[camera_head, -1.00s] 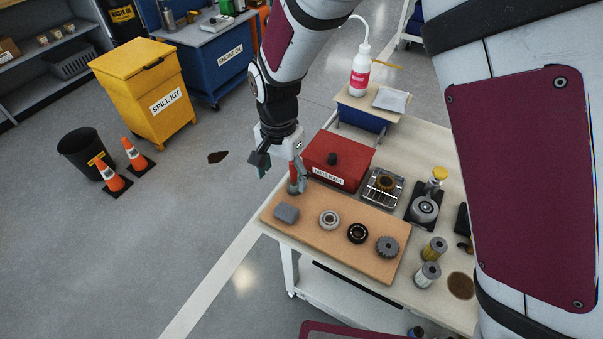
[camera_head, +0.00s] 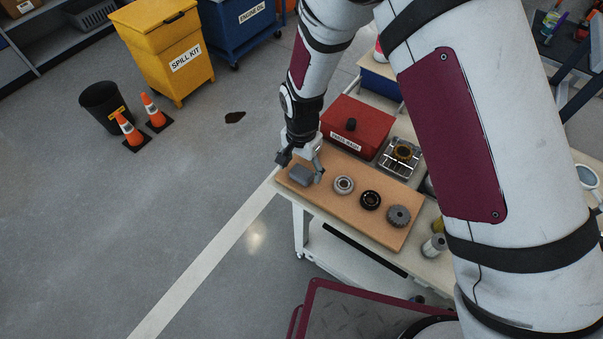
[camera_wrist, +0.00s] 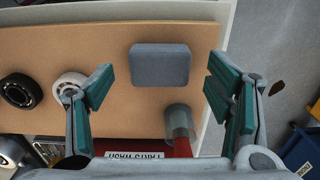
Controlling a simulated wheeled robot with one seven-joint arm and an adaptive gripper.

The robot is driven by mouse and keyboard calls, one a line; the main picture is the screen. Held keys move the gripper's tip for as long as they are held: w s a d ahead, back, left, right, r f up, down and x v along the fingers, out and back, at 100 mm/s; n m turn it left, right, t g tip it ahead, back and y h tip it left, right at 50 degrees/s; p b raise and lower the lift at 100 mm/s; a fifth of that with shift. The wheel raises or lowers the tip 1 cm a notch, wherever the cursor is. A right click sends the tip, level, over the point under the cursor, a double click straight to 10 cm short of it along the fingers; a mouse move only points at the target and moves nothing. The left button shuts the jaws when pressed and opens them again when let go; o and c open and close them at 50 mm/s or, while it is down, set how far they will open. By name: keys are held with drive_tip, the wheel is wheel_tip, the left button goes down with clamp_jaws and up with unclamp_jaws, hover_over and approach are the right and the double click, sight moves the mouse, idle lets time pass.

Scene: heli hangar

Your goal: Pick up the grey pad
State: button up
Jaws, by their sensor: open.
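The grey pad (camera_head: 300,175) is a small rounded block lying flat at the left end of the tan board (camera_head: 343,208). My gripper (camera_head: 301,166) is close over it, pointing down, with nothing held. In the wrist view the pad (camera_wrist: 160,66) shows whole, between the lines of the two spread green-faced fingers (camera_wrist: 163,90) and a little beyond their tips. There is a gap on each side, and I see no contact. In the head view the fingers flank the pad, and its far edge is partly hidden by my gripper.
A bearing (camera_head: 343,185), a black ring (camera_head: 370,200) and a gear (camera_head: 398,215) lie along the board. A red parts-wash box (camera_head: 358,122) stands behind. A greyish cylinder (camera_wrist: 179,121) is near the pad in the wrist view. The floor left of the table is open.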

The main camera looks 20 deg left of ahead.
drive_tip(key=shift+f, duration=0.55)
drive_tip(key=c, duration=1)
drive_tip(key=shift+c, duration=0.2)
drive_tip(key=shift+r, duration=0.85)
drive_tip(key=shift+s+d+r, duration=0.1)
drive_tip(key=shift+s+r, duration=0.1)
drive_tip(key=shift+r, duration=0.85)
drive_tip(key=s+d, duration=0.3)
drive_tip(key=s, duration=0.4)
drive_tip(key=s+d+r, duration=0.1)
drive_tip(key=s+d, duration=0.2)
drive_tip(key=s, duration=0.4)
drive_tip(key=shift+d+r, duration=0.15)
drive_tip(key=shift+d, duration=0.25)
